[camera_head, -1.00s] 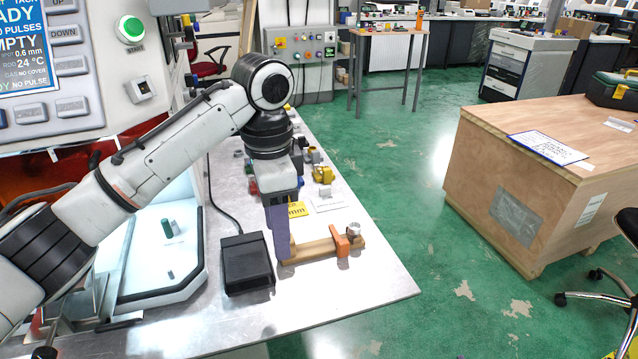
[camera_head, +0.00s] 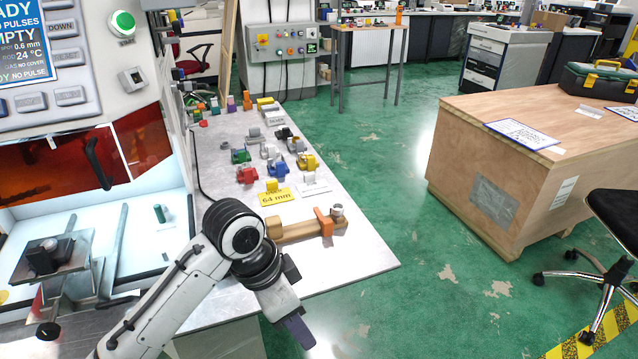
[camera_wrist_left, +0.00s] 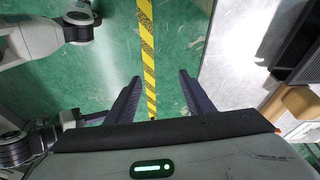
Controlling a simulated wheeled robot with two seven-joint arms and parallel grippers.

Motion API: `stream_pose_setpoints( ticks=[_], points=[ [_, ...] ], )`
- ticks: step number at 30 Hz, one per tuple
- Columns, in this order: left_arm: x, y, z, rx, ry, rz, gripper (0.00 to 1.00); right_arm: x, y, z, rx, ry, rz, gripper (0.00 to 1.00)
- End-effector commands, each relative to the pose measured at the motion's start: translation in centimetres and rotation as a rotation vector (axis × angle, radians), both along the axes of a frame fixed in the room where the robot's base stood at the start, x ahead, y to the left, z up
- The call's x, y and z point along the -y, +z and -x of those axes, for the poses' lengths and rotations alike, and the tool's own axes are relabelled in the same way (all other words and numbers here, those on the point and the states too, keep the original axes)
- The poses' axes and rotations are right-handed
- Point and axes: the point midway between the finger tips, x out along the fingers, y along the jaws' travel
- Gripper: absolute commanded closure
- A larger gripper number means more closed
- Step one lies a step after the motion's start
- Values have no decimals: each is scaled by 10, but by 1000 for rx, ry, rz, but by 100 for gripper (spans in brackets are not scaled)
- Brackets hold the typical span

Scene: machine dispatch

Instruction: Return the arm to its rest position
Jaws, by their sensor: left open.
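My left gripper (camera_head: 300,332) hangs in front of the near edge of the metal workbench (camera_head: 352,262), over the green floor, in the head view. In the left wrist view its two dark fingers (camera_wrist_left: 154,100) stand wide apart with only floor between them, so it is open and empty. My left arm (camera_head: 170,305) comes in from the bottom left, bent at the elbow. My right gripper does not show in the head view; a white and black arm link of mine is at the left of the wrist view.
On the bench lie a wooden bar with an orange clamp (camera_head: 324,222), a yellow 64 mm label (camera_head: 276,197) and several coloured parts. The machine with its amber window (camera_head: 143,137) stands left. A wooden crate (camera_head: 470,172) and a chair (camera_head: 612,225) stand right, with clear floor between.

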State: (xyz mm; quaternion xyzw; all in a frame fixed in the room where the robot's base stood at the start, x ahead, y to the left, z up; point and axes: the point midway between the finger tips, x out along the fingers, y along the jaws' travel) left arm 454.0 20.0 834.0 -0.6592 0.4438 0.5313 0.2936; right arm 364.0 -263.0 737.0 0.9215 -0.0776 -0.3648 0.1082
Motion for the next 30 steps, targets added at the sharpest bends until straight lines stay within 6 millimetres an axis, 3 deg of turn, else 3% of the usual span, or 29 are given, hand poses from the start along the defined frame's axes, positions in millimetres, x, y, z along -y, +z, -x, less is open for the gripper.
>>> stream_pose_setpoints(
  ticks=[1, 5, 8, 12, 19, 28, 30],
  points=[
    [1, -16, 16, -9, 44, 37, 52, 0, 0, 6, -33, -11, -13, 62],
    [-10, -42, 43, -3, 191, 103, 52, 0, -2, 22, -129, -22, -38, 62],
    [-27, -59, 65, 5, 322, 131, 52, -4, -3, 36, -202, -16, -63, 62],
    [-66, -79, 98, 18, 522, 126, 52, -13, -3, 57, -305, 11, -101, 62],
    [-133, -93, 147, 56, 767, 51, 52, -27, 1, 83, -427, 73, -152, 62],
    [-204, -89, 202, 108, 963, -81, 52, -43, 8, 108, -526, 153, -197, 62],
    [-197, -103, 190, 133, 954, -48, 52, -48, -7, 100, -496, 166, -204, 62]
  ],
)
